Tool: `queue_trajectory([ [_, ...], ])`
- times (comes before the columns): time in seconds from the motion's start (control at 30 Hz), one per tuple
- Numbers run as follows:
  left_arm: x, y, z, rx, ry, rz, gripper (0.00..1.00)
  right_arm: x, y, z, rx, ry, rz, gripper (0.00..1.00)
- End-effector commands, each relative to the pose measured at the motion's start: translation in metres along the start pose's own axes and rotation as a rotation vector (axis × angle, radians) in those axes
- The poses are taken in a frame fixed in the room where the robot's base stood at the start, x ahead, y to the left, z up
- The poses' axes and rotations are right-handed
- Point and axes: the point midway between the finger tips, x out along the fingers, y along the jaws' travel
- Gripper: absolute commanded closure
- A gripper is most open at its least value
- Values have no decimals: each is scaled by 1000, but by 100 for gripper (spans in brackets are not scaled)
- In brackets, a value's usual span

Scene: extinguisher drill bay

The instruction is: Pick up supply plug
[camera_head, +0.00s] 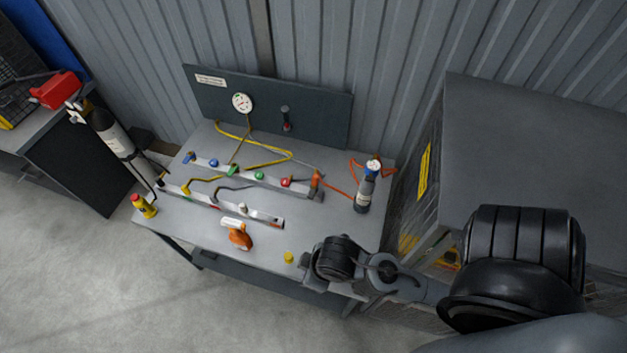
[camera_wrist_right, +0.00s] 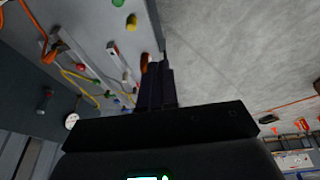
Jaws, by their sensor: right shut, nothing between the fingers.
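Which item is the supply plug I cannot tell for certain. In the head view a yellow hose (camera_head: 262,160) loops over the workbench, and a short yellow lead (camera_head: 203,184) ends on the front rail (camera_head: 232,208). The yellow hose also shows in the wrist view (camera_wrist_right: 75,76). My right gripper (camera_head: 306,280) hangs over the bench's front right edge, near a small yellow cap (camera_head: 289,257). In the wrist view its dark fingers (camera_wrist_right: 156,86) are together with nothing between them. My left gripper is out of view.
The bench (camera_head: 325,222) carries a back rail with coloured knobs (camera_head: 260,176), an orange-white spray bottle (camera_head: 238,235), a yellow canister (camera_head: 145,206) and a dark bottle (camera_head: 364,192) with an orange hose. A back panel (camera_head: 322,115) holds a gauge (camera_head: 242,103). A grey cabinet (camera_head: 530,145) stands right.

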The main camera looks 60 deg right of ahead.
Motion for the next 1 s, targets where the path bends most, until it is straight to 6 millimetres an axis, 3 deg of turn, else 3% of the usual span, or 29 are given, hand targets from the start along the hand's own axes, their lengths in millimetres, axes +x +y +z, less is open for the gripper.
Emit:
queue_trajectory([
  [0.4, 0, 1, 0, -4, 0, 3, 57, 0, 0, 0, 0, 0, 0, 100],
  [0.8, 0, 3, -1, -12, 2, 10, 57, 0, 0, 0, 0, 0, 0, 42],
  [1.0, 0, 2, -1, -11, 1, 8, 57, 0, 0, 0, 0, 1, 0, 42],
])
